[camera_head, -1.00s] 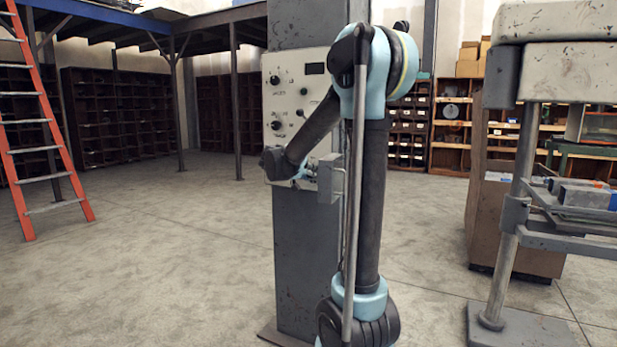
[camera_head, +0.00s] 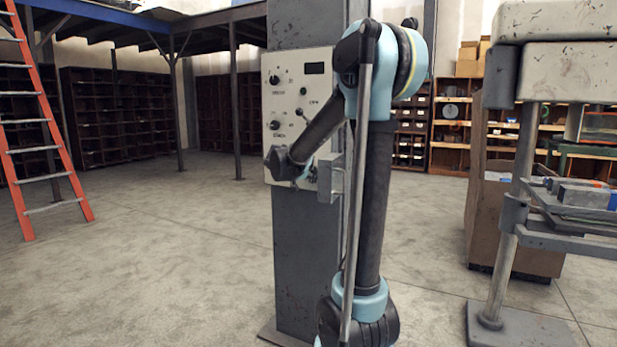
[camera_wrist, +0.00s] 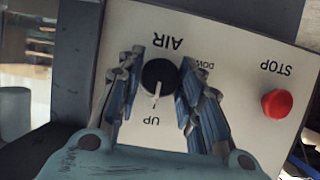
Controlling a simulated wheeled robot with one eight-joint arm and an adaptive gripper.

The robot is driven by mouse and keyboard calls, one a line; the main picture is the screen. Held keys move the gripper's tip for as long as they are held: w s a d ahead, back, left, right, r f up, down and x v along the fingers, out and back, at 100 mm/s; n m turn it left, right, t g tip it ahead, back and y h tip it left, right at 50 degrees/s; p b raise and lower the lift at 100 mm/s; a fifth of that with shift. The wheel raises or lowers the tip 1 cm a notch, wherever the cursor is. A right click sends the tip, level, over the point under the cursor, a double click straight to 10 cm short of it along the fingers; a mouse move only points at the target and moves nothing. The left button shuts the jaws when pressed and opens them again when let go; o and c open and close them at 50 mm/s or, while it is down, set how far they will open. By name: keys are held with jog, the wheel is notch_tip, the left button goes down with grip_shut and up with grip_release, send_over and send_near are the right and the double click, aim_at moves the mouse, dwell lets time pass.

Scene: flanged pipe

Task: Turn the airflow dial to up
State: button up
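The airflow dial (camera_wrist: 160,77) is a round black knob with a white pointer on the white control panel, under the word AIR, which shows upside down in the wrist view. Its pointer points down in that picture, toward the UP label (camera_wrist: 152,121). The DOWN label (camera_wrist: 201,73) is partly hidden by a finger. My gripper (camera_wrist: 162,82) has one finger on each side of the dial, very close to its edges. I cannot tell whether they touch it.
A red STOP button (camera_wrist: 277,103) sits right of the dial in the wrist view. The panel is on a grey column (camera_head: 300,250). An orange ladder (camera_head: 45,130) stands left and a machine with a metal post (camera_head: 510,220) right. The floor to the left is clear.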

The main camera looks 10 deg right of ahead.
jog(key=o, duration=0.4)
jog(key=shift+o, duration=0.2)
jog(key=v, duration=1.1)
jog(key=shift+s+a, duration=0.3)
